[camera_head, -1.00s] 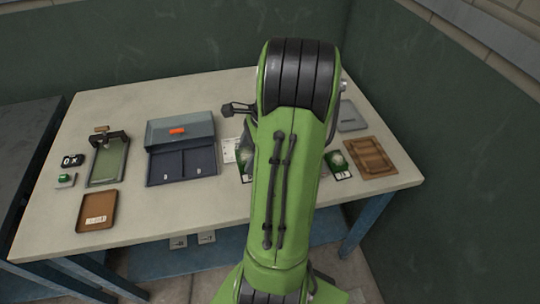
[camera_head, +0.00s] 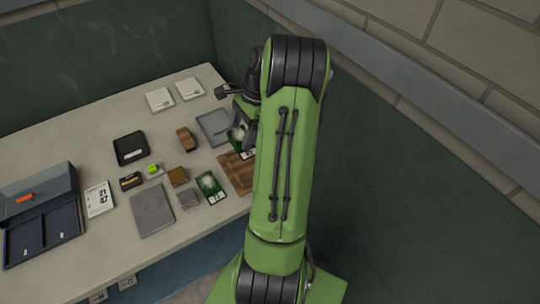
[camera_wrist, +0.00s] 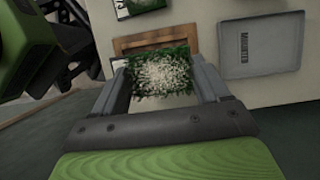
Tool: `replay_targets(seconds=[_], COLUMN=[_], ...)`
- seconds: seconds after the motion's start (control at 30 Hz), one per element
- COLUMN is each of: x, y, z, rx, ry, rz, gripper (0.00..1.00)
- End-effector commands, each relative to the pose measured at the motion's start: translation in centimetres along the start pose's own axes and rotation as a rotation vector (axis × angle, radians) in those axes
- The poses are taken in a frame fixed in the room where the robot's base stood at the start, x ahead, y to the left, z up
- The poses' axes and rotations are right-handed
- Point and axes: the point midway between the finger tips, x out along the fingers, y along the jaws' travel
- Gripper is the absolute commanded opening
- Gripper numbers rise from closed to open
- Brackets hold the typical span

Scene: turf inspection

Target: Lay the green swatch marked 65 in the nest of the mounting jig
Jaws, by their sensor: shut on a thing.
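My gripper (camera_wrist: 162,80) is shut on a green swatch (camera_wrist: 162,72) with pale speckles, held by its sides between the two fingers. The swatch also shows in the head view (camera_head: 240,138), partly covered by my arm; I cannot read its number. The wooden mounting jig (camera_head: 236,172) lies on the table at the right end, its right part hidden by my arm. In the wrist view the jig's brown frame (camera_wrist: 150,41) shows just behind the held swatch, which hides much of it. The swatch appears above the table, apart from the jig.
Another green swatch (camera_head: 210,187) lies left of the jig. A grey tray labelled MOUNTED (camera_wrist: 262,45) is beside the jig. A grey slab (camera_head: 152,210), a black tray (camera_head: 130,148) and small blocks stand further left. A wall rises close at right.

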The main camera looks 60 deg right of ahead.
Motion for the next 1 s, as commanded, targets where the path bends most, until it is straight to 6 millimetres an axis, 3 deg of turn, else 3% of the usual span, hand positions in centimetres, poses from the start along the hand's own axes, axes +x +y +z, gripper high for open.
replay_targets(seconds=[0.5,0.83,0.87,1.0], x=[9.2,9.4,9.4,9.4], y=[0.0,0.0,0.0,0.0], z=[-3.8,-3.9,-3.9,-3.9], rx=[0.001,0.002,0.002,0.002], ry=[-0.001,-0.001,0.0,0.0], rz=[0.002,0.001,0.001,0.0], gripper=[0.42,0.42,0.78,0.99])
